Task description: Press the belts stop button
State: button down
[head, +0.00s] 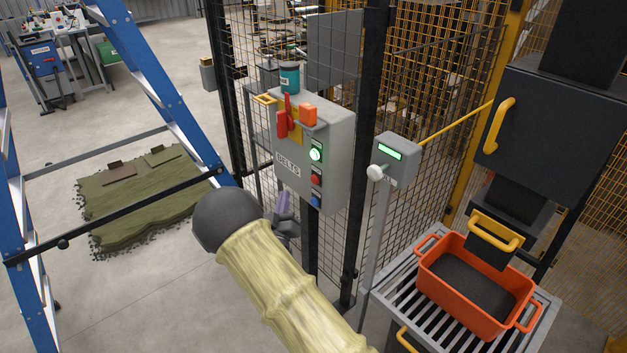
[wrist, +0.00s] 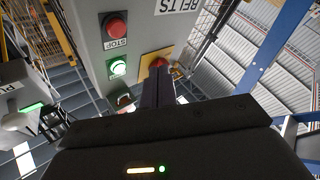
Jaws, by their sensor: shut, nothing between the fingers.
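My gripper (head: 284,203) is shut and empty, at the panel's lower left in the head view. In the wrist view its closed fingers (wrist: 158,75) overlap the yellow plate with a red handle, right of the buttons. No contact with the red button shows.
A grey post box (head: 398,155) with a green display and pale knob stands right of the panel. A teal canister (head: 289,78) tops the panel.

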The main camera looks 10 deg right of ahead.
aim_at(315, 179)
jog(key=w+d, duration=0.3)
jog(key=d, duration=0.3)
jog(key=shift+w, duration=0.25)
dwell(1.8)
jog(key=shift+w+d+b, duration=0.2)
jog(key=shift+d+b, duration=0.15)
jog(key=shift+w+d, duration=0.2)
jog(key=shift+d, duration=0.2)
dwell(0.8)
jog(key=shift+a, duration=0.1)
jog(key=shift+s+a+b, duration=0.4)
jog(key=shift+s+a, duration=0.05)
jog(key=shift+a, duration=0.2)
